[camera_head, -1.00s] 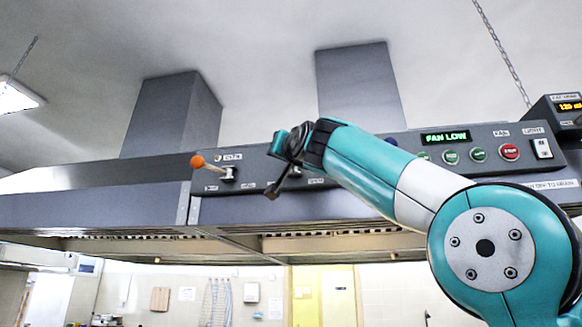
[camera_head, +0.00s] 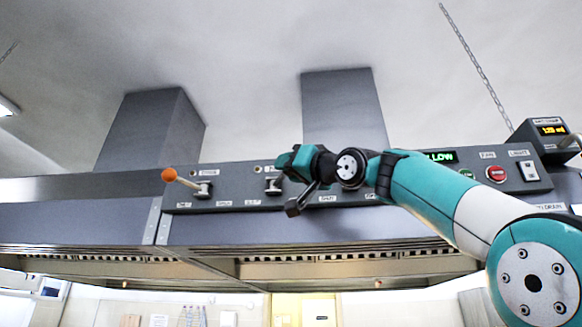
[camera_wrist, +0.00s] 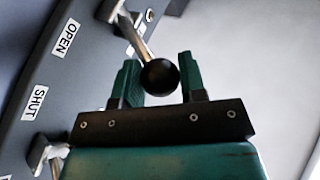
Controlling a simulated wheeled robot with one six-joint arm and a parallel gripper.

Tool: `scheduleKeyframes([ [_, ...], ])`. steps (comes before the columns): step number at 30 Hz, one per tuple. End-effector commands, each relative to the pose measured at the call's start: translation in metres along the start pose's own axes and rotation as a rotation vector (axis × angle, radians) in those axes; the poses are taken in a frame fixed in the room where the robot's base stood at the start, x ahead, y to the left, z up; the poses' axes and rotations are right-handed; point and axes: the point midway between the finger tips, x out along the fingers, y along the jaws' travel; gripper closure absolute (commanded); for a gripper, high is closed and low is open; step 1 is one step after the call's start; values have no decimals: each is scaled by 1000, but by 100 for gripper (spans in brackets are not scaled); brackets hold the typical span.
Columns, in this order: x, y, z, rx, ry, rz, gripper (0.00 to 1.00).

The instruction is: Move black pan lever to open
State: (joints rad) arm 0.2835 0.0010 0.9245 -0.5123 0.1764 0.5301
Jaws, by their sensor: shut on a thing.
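The black lever knob (camera_wrist: 160,76) is a ball on a metal shaft (camera_wrist: 141,43), seen in the wrist view between the two green fingers of my gripper (camera_wrist: 160,80). My gripper is shut on this knob. The shaft runs up-left to its mount beside the OPEN label (camera_wrist: 66,38). The SHUT label (camera_wrist: 38,103) lies lower left on the panel. In the head view my gripper (camera_head: 284,161) is at the panel, just right of and above a lever mount (camera_head: 273,186). There my gripper hides the black knob.
An orange-knobbed lever (camera_head: 169,175) stands to the left on the same hood panel (camera_head: 400,187). Another lever mount (camera_wrist: 45,150) shows lower left in the wrist view.

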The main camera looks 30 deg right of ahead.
Motion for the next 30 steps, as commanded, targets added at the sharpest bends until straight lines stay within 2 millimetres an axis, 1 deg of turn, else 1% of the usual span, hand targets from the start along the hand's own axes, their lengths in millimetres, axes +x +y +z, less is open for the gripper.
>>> scheduleKeyframes([
  [3, 0, 4, -2, 0, 7, 6, 100],
  [14, 0, 6, -2, 1, 8, 11, 100],
  [15, 0, 6, -2, 0, 7, 11, 53],
  [17, 0, 5, -2, 0, 6, 10, 39],
  [18, 0, 5, -2, 0, 5, 9, 30],
  [26, 0, 3, 0, 0, 2, 5, 30],
  [29, -5, 3, 0, 0, 3, 5, 30],
  [30, -10, 3, 1, -1, 4, 5, 30],
])
